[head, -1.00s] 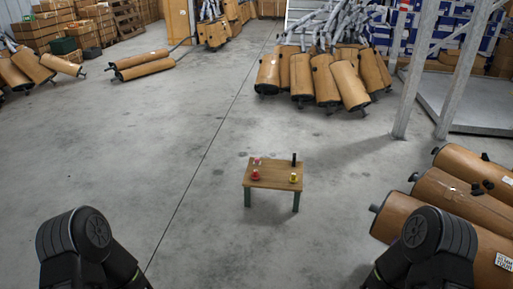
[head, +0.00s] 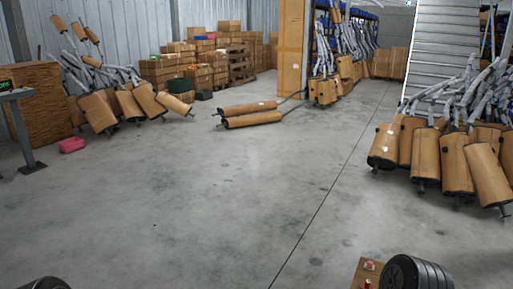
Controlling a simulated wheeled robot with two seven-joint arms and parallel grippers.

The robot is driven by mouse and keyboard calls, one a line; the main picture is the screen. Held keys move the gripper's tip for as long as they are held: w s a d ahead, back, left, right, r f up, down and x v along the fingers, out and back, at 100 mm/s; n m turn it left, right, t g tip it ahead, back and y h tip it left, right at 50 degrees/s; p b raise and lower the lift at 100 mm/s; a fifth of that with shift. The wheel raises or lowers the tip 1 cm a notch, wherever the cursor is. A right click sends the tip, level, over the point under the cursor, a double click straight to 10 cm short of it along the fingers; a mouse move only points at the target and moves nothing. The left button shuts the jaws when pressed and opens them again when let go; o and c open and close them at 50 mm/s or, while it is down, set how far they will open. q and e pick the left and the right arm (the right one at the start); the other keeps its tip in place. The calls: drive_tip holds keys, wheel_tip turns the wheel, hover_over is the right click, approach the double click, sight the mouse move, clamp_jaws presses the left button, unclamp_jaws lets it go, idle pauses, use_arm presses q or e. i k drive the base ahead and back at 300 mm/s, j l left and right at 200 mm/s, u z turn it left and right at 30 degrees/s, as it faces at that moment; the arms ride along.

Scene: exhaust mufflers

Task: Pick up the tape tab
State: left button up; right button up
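A corner of a small wooden table (head: 358,277) shows at the bottom edge, right of the middle. A small pink and white item (head: 369,265) lies on it, and part of a red item (head: 367,284) shows below that. I cannot tell whether either one is the tape tab. The rest of the tabletop is cut off by the frame or hidden behind a dark link of my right arm. A dark link of my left arm shows at the bottom left. Neither gripper is in view.
Wide grey floor (head: 200,200) is clear ahead. Wrapped mufflers (head: 455,165) stand at the right, and more (head: 125,105) lean at the left near a pink bin (head: 71,145). Two lie (head: 252,120) mid-floor. A metal stand (head: 24,130) is far left.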

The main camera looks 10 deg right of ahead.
sight(370, 265)
drive_tip(key=i+z, duration=0.15)
drive_tip(key=i, duration=0.35)
drive_tip(key=i+j+z, duration=0.15)
drive_tip(key=i, duration=0.35)
drive_tip(key=i+j+z, duration=0.15)
drive_tip(key=i, duration=0.35)
drive_tip(key=i+z, duration=0.25)
drive_tip(key=z, duration=0.2)
drive_tip(key=i+j+z, duration=0.2)
drive_tip(key=z, duration=0.25)
drive_tip(key=i+j+z, duration=0.2)
drive_tip(key=z, duration=0.25)
drive_tip(key=i+j+z, duration=0.15)
drive_tip(key=j+z, duration=0.15)
drive_tip(key=z, duration=0.15)
drive_tip(key=i+j+z, duration=0.1)
drive_tip(key=j+z, duration=0.35)
drive_tip(key=i+j+z, duration=0.15)
drive_tip(key=j+z, duration=0.75)
drive_tip(key=i, duration=0.55)
